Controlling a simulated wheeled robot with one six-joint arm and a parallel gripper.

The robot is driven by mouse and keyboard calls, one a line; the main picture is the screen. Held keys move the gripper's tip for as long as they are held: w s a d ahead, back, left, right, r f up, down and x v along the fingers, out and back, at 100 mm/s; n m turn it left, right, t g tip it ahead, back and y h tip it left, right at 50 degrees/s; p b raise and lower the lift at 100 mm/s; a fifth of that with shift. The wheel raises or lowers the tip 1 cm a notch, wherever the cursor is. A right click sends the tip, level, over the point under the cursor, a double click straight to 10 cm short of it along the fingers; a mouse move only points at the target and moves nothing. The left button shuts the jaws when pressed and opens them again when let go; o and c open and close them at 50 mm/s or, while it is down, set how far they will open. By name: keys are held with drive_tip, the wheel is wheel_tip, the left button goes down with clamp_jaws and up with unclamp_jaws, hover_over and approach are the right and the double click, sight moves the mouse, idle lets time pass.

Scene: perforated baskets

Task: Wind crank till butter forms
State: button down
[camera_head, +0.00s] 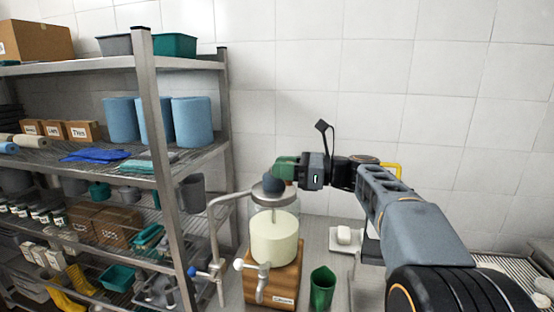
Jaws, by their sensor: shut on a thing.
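The butter churn is a clear jar (275,235) with a thick pale cream-coloured mass inside, under a round metal lid (268,194). It stands on a wooden base (273,287) with a tap at its front. A dark rounded piece (274,185) sits on top of the lid at the crank. My gripper (286,169) reaches in from the right at the crank, just above the lid. It is shut on the crank handle, which its green and dark parts mostly hide. Whether butter grains have formed inside cannot be told.
A green cup (322,288) stands right of the base. A white block (344,236) rests on a pale stand behind it. A bent metal pipe (214,240) rises close left of the churn. A loaded metal shelf rack (165,130) fills the left side. The wall behind is bare.

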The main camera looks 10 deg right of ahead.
drive_tip(key=shift+w+d+p, duration=0.25)
drive_tip(key=shift+d+p, duration=0.7)
drive_tip(key=shift+p, duration=0.05)
drive_tip(key=shift+f, duration=0.25)
idle(0.3)
drive_tip(key=c, duration=1.3)
unclamp_jaws()
drive_tip(key=shift+o, duration=0.8)
drive_tip(key=shift+s+d, duration=0.15)
drive_tip(key=shift+d, duration=0.05)
drive_tip(key=shift+o, duration=1.2)
drive_tip(key=shift+a+r, duration=0.15)
drive_tip(key=shift+r, duration=0.05)
drive_tip(key=b+v, duration=0.1)
drive_tip(key=v, duration=1.3)
drive_tip(key=shift+b, duration=0.4)
